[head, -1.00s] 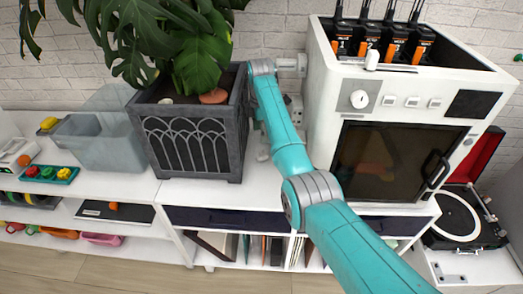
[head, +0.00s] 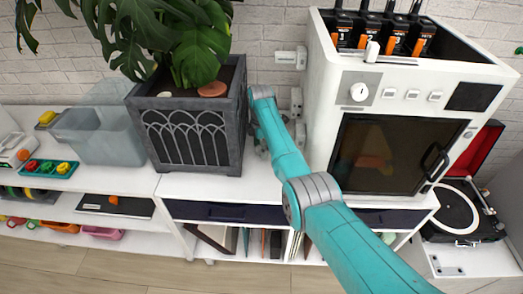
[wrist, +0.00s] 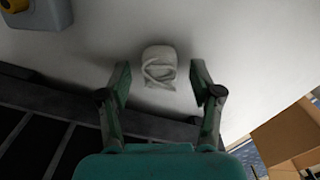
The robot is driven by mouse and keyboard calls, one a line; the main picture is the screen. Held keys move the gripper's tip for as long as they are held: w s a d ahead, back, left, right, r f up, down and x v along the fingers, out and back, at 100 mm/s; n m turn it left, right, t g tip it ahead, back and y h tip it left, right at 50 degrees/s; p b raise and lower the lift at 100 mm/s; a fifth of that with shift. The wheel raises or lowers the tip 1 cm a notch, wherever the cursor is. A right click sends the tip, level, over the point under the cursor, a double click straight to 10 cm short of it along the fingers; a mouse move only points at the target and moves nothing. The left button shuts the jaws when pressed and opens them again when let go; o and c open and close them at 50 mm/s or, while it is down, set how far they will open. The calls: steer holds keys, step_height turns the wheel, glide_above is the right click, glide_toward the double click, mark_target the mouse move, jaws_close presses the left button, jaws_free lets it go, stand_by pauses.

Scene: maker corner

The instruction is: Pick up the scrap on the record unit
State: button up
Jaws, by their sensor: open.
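The scrap (wrist: 158,70), a small pale crumpled piece, lies on a white surface in the wrist view. My gripper (wrist: 159,70) is open, with one dark green finger on each side of the scrap in the picture. No contact between fingers and scrap shows, and the height gap is hard to judge. In the head view the record unit (head: 188,188) is a white low shelf with records below. My arm reaches down between the planter and the white oven there, and it largely hides the gripper and the scrap.
A dark grey planter (head: 190,135) with a large leafy plant stands close on the left. A white oven (head: 325,105) stands close on the right, with radios on top. A translucent bin (head: 100,140) is further left. A turntable (head: 455,215) sits at the far right.

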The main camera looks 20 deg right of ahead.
steer(key=c, duration=0.8)
steer(key=shift+c, duration=0.2)
steer(key=shift+r, duration=0.1)
